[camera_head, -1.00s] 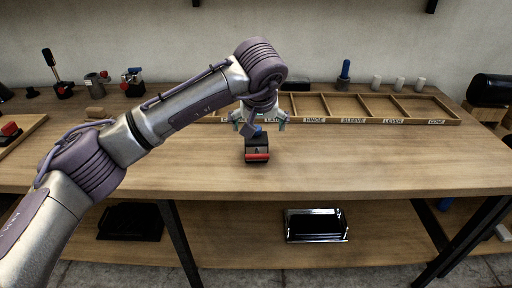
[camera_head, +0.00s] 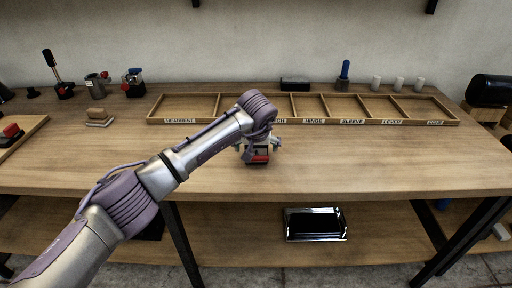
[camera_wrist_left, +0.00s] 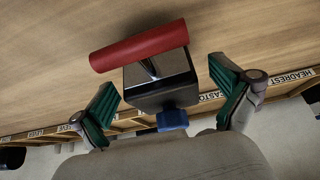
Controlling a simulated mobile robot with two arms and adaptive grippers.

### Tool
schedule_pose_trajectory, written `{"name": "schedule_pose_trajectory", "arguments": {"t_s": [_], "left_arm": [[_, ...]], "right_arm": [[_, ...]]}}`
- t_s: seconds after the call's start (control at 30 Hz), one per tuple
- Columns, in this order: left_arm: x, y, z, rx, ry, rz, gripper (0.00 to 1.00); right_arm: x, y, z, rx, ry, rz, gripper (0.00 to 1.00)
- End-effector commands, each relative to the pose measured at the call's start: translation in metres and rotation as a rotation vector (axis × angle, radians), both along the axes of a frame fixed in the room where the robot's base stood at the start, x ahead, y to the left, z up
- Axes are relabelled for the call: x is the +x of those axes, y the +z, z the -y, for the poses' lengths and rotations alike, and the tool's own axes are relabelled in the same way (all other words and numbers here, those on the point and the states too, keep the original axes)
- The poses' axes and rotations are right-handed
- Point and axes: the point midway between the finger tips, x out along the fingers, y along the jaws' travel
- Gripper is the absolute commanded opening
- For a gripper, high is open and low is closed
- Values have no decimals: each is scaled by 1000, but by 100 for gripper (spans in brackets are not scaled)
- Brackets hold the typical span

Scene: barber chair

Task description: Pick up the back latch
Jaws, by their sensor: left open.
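The latch, a black block with a red cylindrical bar and a blue knob, sits on the workbench in the head view (camera_head: 260,158), partly hidden by my arm. It also shows in the left wrist view (camera_wrist_left: 160,80). I take it to be the back latch. My left gripper (camera_head: 258,148) is over it, pointing down. In the left wrist view, my left gripper (camera_wrist_left: 164,76) is open, with one green-padded finger on each side of the block and a visible gap on both sides. My right gripper is not in view.
A wooden divided tray (camera_head: 440,121) with labelled compartments (HEADREST, HINGE, SLEEVE, LEVER) lies behind the latch. Clamps and small parts stand at the back left, such as a wooden block (camera_head: 98,114). White cylinders (camera_head: 399,84) stand at the back right. The bench front is clear.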

Motion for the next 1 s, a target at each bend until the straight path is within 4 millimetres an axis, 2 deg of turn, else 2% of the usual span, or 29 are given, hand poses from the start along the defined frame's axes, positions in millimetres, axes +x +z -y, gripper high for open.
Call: {"name": "schedule_pose_trajectory", "arguments": {"t_s": [0.23, 0.7, 0.8, 1.0], "left_arm": [[1, -1, 0, 0, -1, 1, 98], [1, -1, 0, 0, 0, 1, 20], [1, 1, 0, -1, 0, 4, 6], [1, 2, 0, -1, 0, 4, 6]], "right_arm": [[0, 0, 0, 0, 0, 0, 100], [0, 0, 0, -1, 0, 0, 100], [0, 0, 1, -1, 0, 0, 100], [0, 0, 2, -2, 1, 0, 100]]}}
